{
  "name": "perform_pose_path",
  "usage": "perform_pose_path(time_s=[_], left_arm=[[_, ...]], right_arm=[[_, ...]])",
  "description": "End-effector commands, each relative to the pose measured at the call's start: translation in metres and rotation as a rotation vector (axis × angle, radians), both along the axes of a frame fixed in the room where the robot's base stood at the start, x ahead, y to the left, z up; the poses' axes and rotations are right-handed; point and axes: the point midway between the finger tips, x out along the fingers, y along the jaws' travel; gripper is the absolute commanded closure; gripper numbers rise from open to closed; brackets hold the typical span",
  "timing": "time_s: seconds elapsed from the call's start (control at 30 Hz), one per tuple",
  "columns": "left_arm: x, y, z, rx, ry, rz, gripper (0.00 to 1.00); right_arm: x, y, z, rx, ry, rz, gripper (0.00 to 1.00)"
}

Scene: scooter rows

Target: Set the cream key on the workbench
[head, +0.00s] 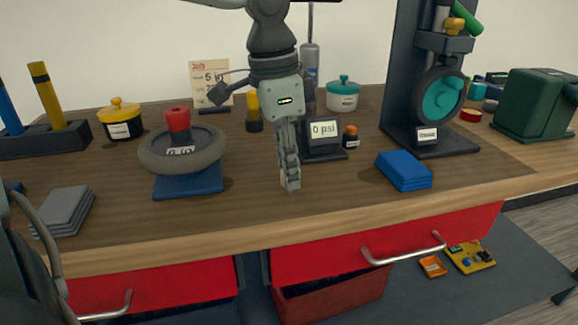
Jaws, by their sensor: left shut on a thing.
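The workbench (330,205) has a brown wooden top and stretches across the head view. My left gripper (289,180) points straight down over the middle of the bench, near its front half. Its fingers are shut on a small cream piece, taken to be the cream key (284,184), at the fingertips. Most of the key is hidden by the fingers, and I cannot tell whether it touches the bench top. My right gripper is not in view.
A tyre (183,152) on a blue stand, a gauge reading 0 psi (324,130), a blue block (404,170) and grey slabs (66,211) stand around. Red drawers (385,243) are below, one with an open bin. The bench front between tyre and blue block is clear.

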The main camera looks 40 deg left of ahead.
Motion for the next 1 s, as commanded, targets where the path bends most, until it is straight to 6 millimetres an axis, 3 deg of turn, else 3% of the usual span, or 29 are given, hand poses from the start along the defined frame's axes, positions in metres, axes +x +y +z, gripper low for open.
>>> perform_pose_path(time_s=[0.23,0.27,0.43,0.77,1.0], left_arm=[[0.000,0.000,-0.001,0.000,0.000,0.000,1.00],[0.000,0.000,-0.002,-0.001,-0.001,0.000,0.84],[0.000,0.000,-0.001,0.000,-0.001,0.000,0.65],[0.000,0.000,0.002,0.000,-0.003,0.000,0.65],[-0.002,0.003,0.040,-0.001,-0.008,0.002,0.65]], right_arm=[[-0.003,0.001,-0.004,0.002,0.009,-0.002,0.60],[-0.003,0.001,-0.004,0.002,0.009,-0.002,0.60],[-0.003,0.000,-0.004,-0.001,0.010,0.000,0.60],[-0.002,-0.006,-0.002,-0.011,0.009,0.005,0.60],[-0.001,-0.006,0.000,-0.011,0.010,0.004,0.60]])
